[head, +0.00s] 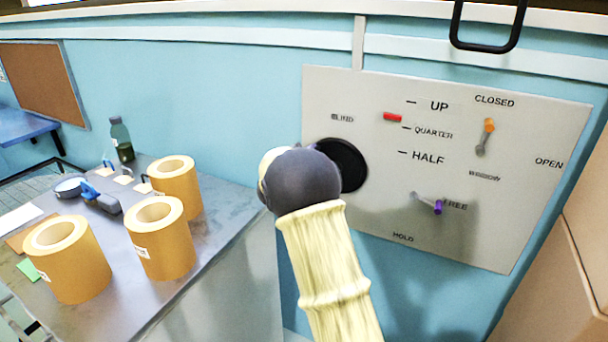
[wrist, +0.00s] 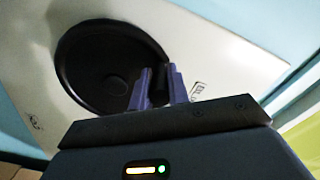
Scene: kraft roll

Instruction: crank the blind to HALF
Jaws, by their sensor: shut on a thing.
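A pale panel (head: 455,185) on the blue wall has a blind scale marked UP, QUARTER and HALF. The red marker (head: 392,117) stands between UP and QUARTER. The black round crank (head: 351,166) is left of the scale, partly hidden by my wrist in the head view; its disc fills the left of the wrist view (wrist: 88,65). My gripper (wrist: 161,88) is shut at the right edge of the disc; the crank's handle is hidden between its fingers. The purple-tipped lever (head: 437,206) points towards FREE, with HOLD below left.
An orange-tipped window lever (head: 486,136) points up to CLOSED. A black bar handle (head: 487,46) is above the panel. At the left, a grey table (head: 220,225) holds several kraft rolls (head: 72,272) and a dark bottle (head: 121,140). A tan box (head: 560,270) is at right.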

